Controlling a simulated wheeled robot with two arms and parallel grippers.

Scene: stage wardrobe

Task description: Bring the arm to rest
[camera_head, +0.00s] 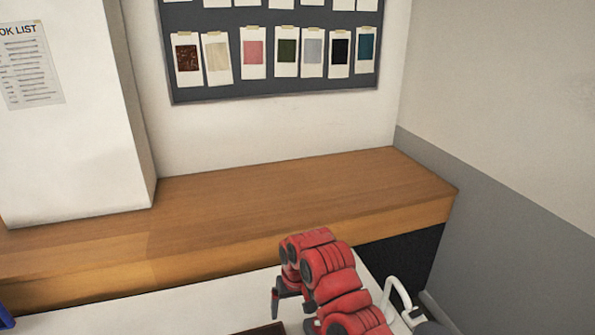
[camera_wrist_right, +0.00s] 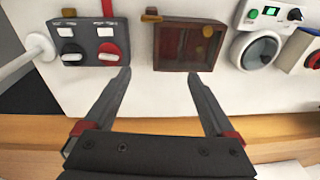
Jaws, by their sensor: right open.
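My right arm is red and black and comes up from the bottom of the head view, over a white surface. My right gripper (camera_head: 292,300) hangs at its end, in front of the wooden ledge. In the right wrist view the two dark fingers of this gripper (camera_wrist_right: 160,85) are spread wide apart with nothing between them. My left gripper is in neither view.
In the wrist view a grey switch box (camera_wrist_right: 88,42), a brown framed box (camera_wrist_right: 188,45) and a round-dialled device (camera_wrist_right: 256,50) sit on the white panel (camera_wrist_right: 150,95). In the head view a wooden ledge (camera_head: 270,205) runs below a swatch board (camera_head: 270,90). A white handle (camera_head: 397,292) is right of my arm.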

